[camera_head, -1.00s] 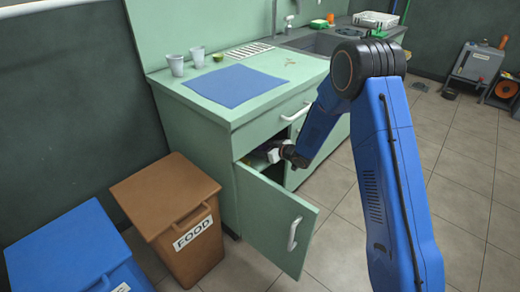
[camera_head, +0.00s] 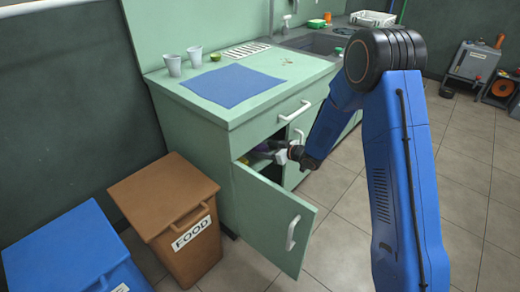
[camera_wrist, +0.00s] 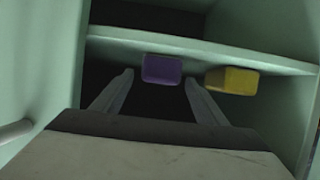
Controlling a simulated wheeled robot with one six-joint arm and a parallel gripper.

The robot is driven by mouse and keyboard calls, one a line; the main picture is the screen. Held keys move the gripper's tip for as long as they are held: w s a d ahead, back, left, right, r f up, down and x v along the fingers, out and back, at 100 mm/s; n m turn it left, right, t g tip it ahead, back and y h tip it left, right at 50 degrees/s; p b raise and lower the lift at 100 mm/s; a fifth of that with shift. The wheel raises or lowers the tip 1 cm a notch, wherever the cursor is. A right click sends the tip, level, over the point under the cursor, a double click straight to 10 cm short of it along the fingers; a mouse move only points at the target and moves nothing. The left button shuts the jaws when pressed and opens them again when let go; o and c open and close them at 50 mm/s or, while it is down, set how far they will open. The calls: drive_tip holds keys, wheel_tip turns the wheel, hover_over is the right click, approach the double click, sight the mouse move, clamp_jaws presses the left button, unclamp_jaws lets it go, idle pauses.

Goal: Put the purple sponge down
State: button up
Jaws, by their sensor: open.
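The purple sponge (camera_wrist: 162,69) lies inside the open cupboard, at the edge of a shelf (camera_wrist: 262,60) in the wrist view. It also shows dimly in the head view (camera_head: 262,148). My gripper (camera_wrist: 159,78) is open, with one finger on each side of the purple sponge and a gap to it on both sides. In the head view my gripper (camera_head: 272,155) is at the cupboard opening. A yellow sponge (camera_wrist: 231,80) sits to the right of the purple one, outside the fingers.
The cupboard door (camera_head: 268,218) stands open in front. The countertop above holds a blue mat (camera_head: 233,86) and two cups (camera_head: 173,65). A brown food bin (camera_head: 165,215) and a blue bin (camera_head: 75,255) stand at the left.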

drive_tip(key=v, duration=0.6)
drive_tip(key=shift+s+d, duration=0.2)
drive_tip(key=s+d+r+m+t+h, duration=0.1)
drive_tip(key=s+d+r+m+h, duration=0.35)
drive_tip(key=d+r, duration=0.6)
drive_tip(key=s+d+r+m+t+h, duration=0.1)
drive_tip(key=s+d+r+m+h, duration=0.1)
drive_tip(key=s+d+r+h, duration=0.65)
drive_tip(key=s+d+r+m+g, duration=0.1)
drive_tip(key=s+d, duration=0.1)
drive_tip(key=s, duration=0.9)
drive_tip(key=s+d+r+m+g+y, duration=0.1)
drive_tip(key=s+d+r+g, duration=0.1)
drive_tip(key=s, duration=0.9)
drive_tip(key=s+d+r+m+g+y, duration=0.1)
drive_tip(key=s+d, duration=0.3)
drive_tip(key=s, duration=0.6)
drive_tip(key=shift+s+d+r+m+g, duration=0.25)
drive_tip(key=shift+s+m+g, duration=0.2)
drive_tip(key=shift+g, duration=0.25)
drive_tip(key=shift+w, duration=0.1)
